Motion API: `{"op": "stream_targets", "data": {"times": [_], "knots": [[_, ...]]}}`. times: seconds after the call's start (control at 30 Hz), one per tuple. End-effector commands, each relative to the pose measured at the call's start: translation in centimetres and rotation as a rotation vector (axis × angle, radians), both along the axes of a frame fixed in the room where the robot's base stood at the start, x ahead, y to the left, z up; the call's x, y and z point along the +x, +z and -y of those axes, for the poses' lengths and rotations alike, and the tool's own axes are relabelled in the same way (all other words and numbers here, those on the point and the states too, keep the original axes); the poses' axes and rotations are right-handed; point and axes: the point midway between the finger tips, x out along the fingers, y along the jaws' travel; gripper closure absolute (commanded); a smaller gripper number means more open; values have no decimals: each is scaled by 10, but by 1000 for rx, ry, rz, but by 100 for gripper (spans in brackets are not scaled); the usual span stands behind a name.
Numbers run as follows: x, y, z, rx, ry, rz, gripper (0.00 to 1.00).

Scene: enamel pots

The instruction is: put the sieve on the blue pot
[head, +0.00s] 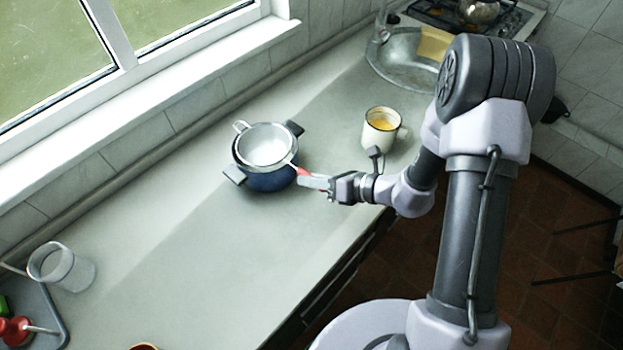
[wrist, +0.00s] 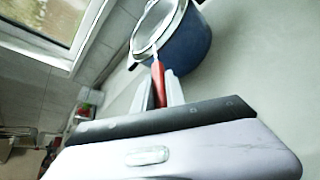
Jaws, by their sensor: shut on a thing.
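The blue pot (head: 266,181) stands on the counter with two dark grey side handles. The sieve (head: 266,145), with a pale round mesh bowl and metal rim, is over the pot's mouth. Its small front loop lies toward the pot's far left side. In the head view I cannot tell whether its rim rests on the pot. My gripper (head: 316,181) is to the right of the pot, shut on the sieve's red handle. In the wrist view the red handle (wrist: 158,82) is between my fingers (wrist: 160,88), with the sieve (wrist: 157,27) and blue pot (wrist: 187,45) beyond.
A clear glass (head: 62,268) and a grey tray (head: 50,308) are at the lower left. The sink (head: 402,60) is at the back. The counter left of the pot is clear.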

Motion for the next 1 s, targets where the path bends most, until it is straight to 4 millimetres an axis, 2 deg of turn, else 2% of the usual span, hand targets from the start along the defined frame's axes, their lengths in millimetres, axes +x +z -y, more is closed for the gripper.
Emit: {"op": "stream_targets", "data": {"times": [0.2, 0.23, 0.33, 0.6, 0.7, 0.87, 1.0], "knots": [[0, -5, 0, 0, 0, 0, 100], [0, -5, 0, 0, 0, -1, 82], [0, -4, 0, 0, 0, 0, 62], [0, -4, 0, 0, 0, 0, 62], [0, 4, 0, 0, 0, 0, 62], [-11, 16, 28, 0, -7, -1, 62], [-24, 30, 58, 0, -7, -1, 62]]}}
